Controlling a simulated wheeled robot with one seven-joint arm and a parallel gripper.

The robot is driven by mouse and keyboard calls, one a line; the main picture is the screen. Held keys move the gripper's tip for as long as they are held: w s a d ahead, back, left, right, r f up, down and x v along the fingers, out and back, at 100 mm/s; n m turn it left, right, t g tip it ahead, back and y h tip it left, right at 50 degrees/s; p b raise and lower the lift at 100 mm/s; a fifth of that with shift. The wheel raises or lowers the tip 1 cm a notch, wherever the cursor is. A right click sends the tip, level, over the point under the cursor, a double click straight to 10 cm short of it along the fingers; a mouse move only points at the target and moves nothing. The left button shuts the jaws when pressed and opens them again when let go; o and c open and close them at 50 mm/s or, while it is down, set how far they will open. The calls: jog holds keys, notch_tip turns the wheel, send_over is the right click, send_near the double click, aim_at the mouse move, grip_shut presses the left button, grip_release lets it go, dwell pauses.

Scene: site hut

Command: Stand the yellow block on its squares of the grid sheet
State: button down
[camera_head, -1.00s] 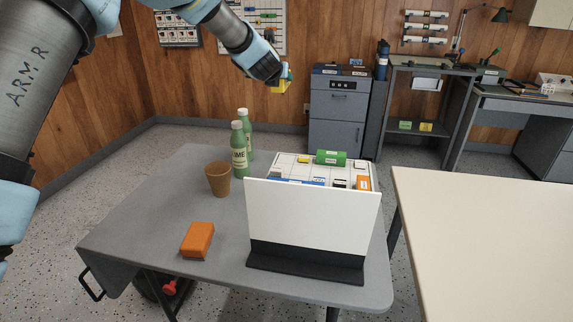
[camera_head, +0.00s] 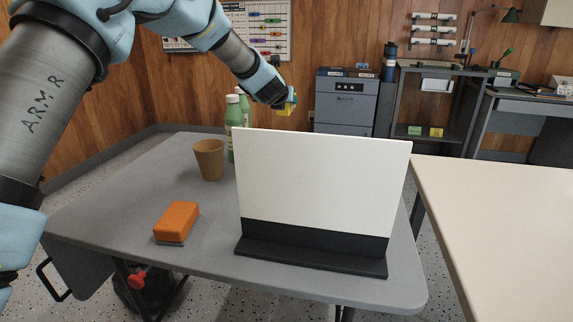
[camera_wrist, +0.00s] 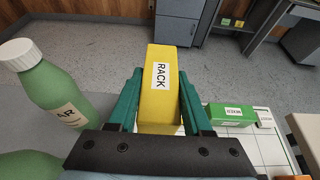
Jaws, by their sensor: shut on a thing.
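My gripper (camera_head: 288,101) is shut on the yellow block (camera_head: 285,109) and holds it up in the air behind the white panel. In the wrist view the yellow block (camera_wrist: 160,85), with a label reading "RACK", sits between the green fingers (camera_wrist: 158,105). The grid sheet (camera_wrist: 262,147) shows partly at the lower right of the wrist view, below the block. A green block (camera_wrist: 232,114) lies on it. In the head view the white panel hides the grid sheet.
The white panel (camera_head: 320,180) on a black foot stands on the grey table (camera_head: 120,195). A brown cup (camera_head: 209,160), an orange block (camera_head: 177,221) and green bottles (camera_head: 234,118) stand left of it. A cream table (camera_head: 500,210) is at right.

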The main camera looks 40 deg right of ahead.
jog(key=f+b, duration=0.1)
jog(key=b, duration=0.2)
jog(key=shift+f, duration=0.2)
jog(key=b, duration=0.2)
jog(key=shift+s+a+b, duration=0.1)
jog(key=shift+b, duration=0.3)
jog(key=shift+a+r+b, duration=0.1)
jog(key=shift+r+b, duration=0.2)
jog(key=shift+b, duration=0.45)
jog(key=shift+f+b, duration=0.2)
jog(key=shift+b, duration=0.1)
notch_tip(320, 180, down, 9)
jog(key=b, duration=0.3)
jog(key=shift+f, duration=0.1)
jog(key=shift+s+f+b, duration=0.1)
jog(key=shift+f+b, duration=0.15)
jog(key=shift+b, duration=0.15)
jog(key=shift+f+b, duration=0.3)
jog(key=shift+b, duration=0.25)
